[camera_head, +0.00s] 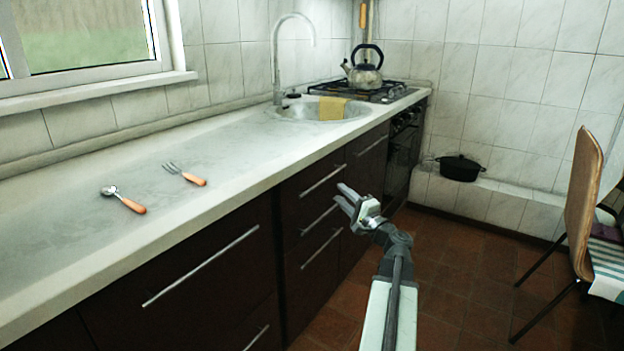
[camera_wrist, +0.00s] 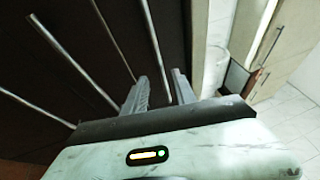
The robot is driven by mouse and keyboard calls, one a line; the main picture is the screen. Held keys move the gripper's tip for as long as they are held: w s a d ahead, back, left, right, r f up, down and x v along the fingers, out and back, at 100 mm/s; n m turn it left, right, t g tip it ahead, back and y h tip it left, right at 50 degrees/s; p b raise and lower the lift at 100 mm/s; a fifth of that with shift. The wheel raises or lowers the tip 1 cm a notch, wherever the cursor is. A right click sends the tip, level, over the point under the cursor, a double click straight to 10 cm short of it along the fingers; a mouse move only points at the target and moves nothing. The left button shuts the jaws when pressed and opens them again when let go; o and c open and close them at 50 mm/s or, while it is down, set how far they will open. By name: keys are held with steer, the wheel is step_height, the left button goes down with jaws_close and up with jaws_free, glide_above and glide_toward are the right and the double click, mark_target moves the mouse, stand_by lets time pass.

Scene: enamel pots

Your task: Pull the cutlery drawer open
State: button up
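A stack of dark drawers stands under the counter, with a top handle (camera_head: 322,180), a middle handle (camera_head: 319,219) and a lower handle (camera_head: 320,250). All the fronts look flush and shut. Which one is the cutlery drawer is not marked. My gripper (camera_head: 345,195) is in front of the stack, near the right ends of the handles, its fingers pointing at the fronts. In the wrist view its two fingers (camera_wrist: 160,82) are apart and hold nothing. A handle bar (camera_wrist: 155,38) appears between the fingertips; whether it lies between them in depth I cannot tell.
A spoon (camera_head: 124,200) and a fork (camera_head: 185,174) lie on the counter (camera_head: 230,150). A kettle (camera_head: 364,68) stands on the stove beyond the sink (camera_head: 300,110). A black pot (camera_head: 460,168) sits on a ledge. A chair (camera_head: 585,205) stands at right; the floor between is clear.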

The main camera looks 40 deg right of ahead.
steer(key=p+x, duration=0.1)
steer(key=x, duration=0.7)
steer(key=shift+w+r, duration=0.1)
jaws_close()
stand_by(1.3)
